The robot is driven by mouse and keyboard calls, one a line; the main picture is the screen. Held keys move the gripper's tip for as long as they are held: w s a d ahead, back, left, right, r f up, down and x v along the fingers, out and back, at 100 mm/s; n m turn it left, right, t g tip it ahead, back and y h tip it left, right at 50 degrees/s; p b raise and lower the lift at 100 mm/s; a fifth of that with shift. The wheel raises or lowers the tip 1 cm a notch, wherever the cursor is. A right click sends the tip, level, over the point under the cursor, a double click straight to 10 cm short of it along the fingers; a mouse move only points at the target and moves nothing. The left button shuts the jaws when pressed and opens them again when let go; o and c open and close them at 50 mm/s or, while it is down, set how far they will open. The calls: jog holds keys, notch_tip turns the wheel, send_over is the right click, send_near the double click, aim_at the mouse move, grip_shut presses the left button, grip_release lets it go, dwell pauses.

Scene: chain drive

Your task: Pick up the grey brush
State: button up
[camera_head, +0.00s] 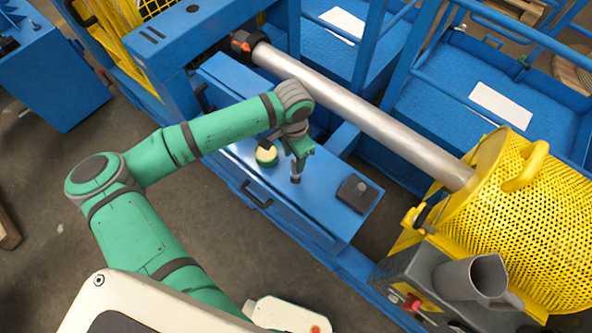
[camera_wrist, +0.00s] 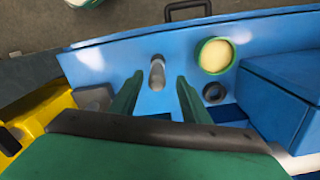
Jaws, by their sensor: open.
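A small grey upright piece, which looks like the grey brush (camera_head: 295,178), stands on the blue cabinet top (camera_head: 328,211). In the wrist view the grey brush (camera_wrist: 156,73) shows just ahead of the gap between my fingers. My gripper (camera_head: 301,158) is above and close to it, pointing down. In the wrist view my gripper (camera_wrist: 158,84) has its two green fingers apart, with nothing held. I cannot tell whether the fingertips reach down beside the brush. Its bristles are not clearly visible.
A green-rimmed round tin (camera_head: 266,156) stands close by on the cabinet, with a dark ring (camera_wrist: 214,92) near it. A dark grey block with a knob (camera_head: 355,192) lies at the other end. A steel tube (camera_head: 360,115) runs behind. A grey jug (camera_head: 470,279) stands near the yellow mesh guard (camera_head: 545,220).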

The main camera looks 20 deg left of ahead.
aim_at(295, 178)
jog(key=shift+w+d+f, duration=0.1)
jog(key=shift+d+f, duration=0.1)
jog(key=shift+f, duration=1.35)
jog(key=shift+d+f, duration=0.15)
jog(key=shift+f, duration=1.4)
jog(key=shift+c, duration=0.6)
grip_shut()
